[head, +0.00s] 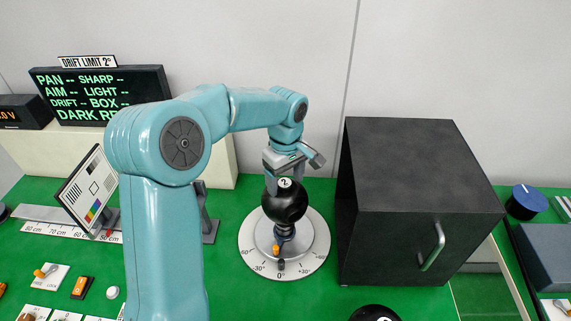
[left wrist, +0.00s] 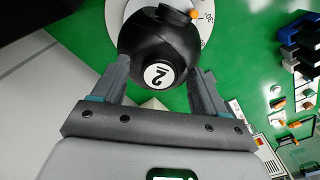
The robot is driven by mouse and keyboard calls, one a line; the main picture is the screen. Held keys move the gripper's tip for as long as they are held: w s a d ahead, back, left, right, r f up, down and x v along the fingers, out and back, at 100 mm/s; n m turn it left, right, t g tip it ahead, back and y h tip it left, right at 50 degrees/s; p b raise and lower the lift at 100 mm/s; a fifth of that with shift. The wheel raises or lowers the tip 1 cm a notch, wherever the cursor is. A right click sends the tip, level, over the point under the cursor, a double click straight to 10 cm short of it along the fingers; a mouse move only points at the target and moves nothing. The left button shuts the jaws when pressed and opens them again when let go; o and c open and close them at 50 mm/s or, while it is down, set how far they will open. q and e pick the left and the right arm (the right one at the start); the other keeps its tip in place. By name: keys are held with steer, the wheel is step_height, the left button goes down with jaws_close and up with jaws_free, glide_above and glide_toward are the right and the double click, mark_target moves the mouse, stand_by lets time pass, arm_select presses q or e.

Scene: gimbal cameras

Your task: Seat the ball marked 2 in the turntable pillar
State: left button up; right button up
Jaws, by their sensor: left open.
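The black ball marked 2 (head: 285,203) sits on top of the turntable pillar (head: 284,231), above the round white dial of the turntable (head: 256,255). My left gripper (head: 284,170) is right at the ball from behind and above, with its jaws open. In the left wrist view the ball (left wrist: 158,52) lies between the two spread fingers (left wrist: 160,85), its white 2 patch facing the camera. Whether the fingers touch it is hard to tell. The ball hides most of the pillar top. My right gripper is not in view.
A black box with a handle (head: 400,165) stands right of the turntable. A second dark ball (head: 376,313) shows at the bottom edge. A test chart (head: 88,188) on a scaled rail and a display (head: 98,95) are at the left. Switches sit front left.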

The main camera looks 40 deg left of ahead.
arm_select(q)
step_height(320, 180, up, 16)
stand_by(0.3)
steer(key=shift+s, duration=0.1)
stand_by(0.5)
